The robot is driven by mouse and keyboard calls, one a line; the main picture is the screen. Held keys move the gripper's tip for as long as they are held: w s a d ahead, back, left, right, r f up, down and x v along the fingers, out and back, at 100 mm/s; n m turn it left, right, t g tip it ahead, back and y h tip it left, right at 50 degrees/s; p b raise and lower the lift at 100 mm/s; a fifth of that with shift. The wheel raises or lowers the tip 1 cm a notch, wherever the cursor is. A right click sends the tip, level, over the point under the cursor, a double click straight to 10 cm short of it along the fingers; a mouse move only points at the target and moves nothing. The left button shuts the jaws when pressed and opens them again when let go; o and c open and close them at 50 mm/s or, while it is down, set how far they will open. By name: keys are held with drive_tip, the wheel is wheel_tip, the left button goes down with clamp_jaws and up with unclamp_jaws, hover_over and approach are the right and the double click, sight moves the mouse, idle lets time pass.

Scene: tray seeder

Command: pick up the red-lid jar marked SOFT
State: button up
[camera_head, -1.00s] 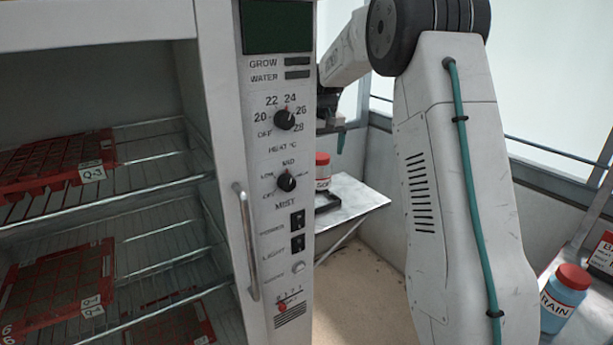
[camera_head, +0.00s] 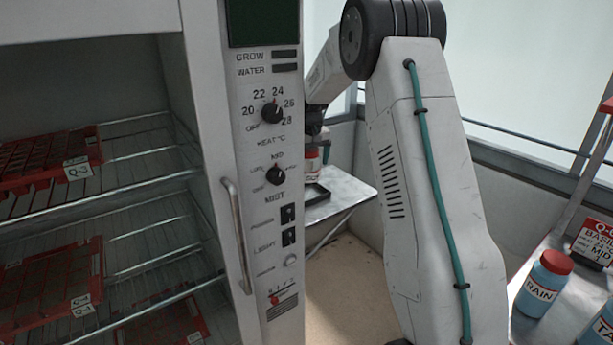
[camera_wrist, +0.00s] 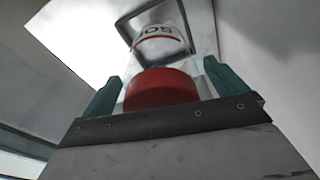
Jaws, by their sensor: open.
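The red-lid jar (camera_head: 311,166) stands on a small folding table (camera_head: 346,188) behind the cabinet. In the wrist view its red lid (camera_wrist: 160,88) lies between the two green fingers of my gripper (camera_wrist: 162,90), and part of its white label, apparently reading SO, shows beyond the lid (camera_wrist: 158,38). The fingers are apart, one on each side of the jar, and I see a gap on both sides. In the head view the fingers are mostly hidden around the jar top and behind my arm.
A grey cabinet (camera_head: 262,200) with dials and a handle stands close to my arm; red trays (camera_head: 50,160) sit on its wire shelves. At right, a blue red-lid jar marked RAIN (camera_head: 541,290) and another blue jar (camera_head: 590,328) stand on a bench. A dark tray (camera_head: 316,193) lies on the folding table.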

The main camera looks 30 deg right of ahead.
drive_tip(key=c, duration=1.4)
drive_tip(key=shift+r, duration=0.1)
